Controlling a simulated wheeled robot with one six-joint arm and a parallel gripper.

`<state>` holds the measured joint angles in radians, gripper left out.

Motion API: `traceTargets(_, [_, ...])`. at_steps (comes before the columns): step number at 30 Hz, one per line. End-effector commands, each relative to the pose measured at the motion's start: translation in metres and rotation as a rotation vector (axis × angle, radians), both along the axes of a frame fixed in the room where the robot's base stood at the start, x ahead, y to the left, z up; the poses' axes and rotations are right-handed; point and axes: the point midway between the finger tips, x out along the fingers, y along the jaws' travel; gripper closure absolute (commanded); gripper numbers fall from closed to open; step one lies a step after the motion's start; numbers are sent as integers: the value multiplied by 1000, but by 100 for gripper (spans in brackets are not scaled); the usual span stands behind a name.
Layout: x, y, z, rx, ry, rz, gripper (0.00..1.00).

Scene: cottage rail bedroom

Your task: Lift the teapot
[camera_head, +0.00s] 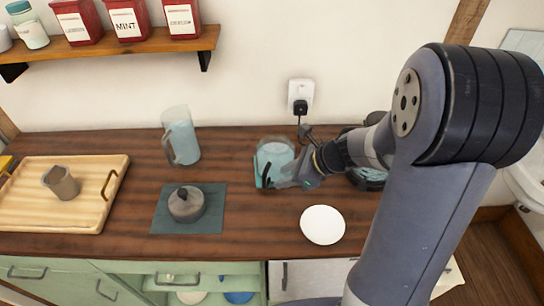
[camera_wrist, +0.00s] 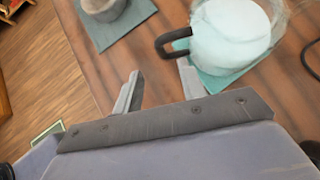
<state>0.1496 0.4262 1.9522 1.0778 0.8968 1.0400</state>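A pale-blue, glassy pot (camera_head: 275,155) stands upright on a teal mat near the middle of the counter. In the wrist view the pot (camera_wrist: 228,35) shows a dark loop handle (camera_wrist: 170,41) pointing left. A squat grey pot (camera_head: 186,207) with a dark knob or handle on top sits on a dark teal mat to the left; which pot is the teapot I cannot tell for sure. My gripper (camera_head: 274,181) is at the near side of the pale-blue pot. In the wrist view my gripper (camera_wrist: 160,66) is open and empty, its fingertips just short of the handle.
A clear blue pitcher (camera_head: 183,138) stands behind the grey pot. A wooden tray (camera_head: 35,212) with a brown cup (camera_head: 61,183) is at the left. A white plate (camera_head: 322,225) lies near the front edge. A dark appliance (camera_head: 368,177) and its cord are to the right, partly hidden by my arm.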

Motion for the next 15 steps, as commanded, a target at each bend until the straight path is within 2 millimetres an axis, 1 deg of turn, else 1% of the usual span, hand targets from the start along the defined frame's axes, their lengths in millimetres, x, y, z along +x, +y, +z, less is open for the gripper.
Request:
traceTargets(1, [2, 6, -7, 2, 2, 4, 61])
traceTargets(3, [4, 12, -12, 0, 1, 4, 61])
traceTargets(10, [9, 21, -23, -1, 1, 4, 61])
traceTargets(15, [15, 34, -40, -1, 3, 5, 61])
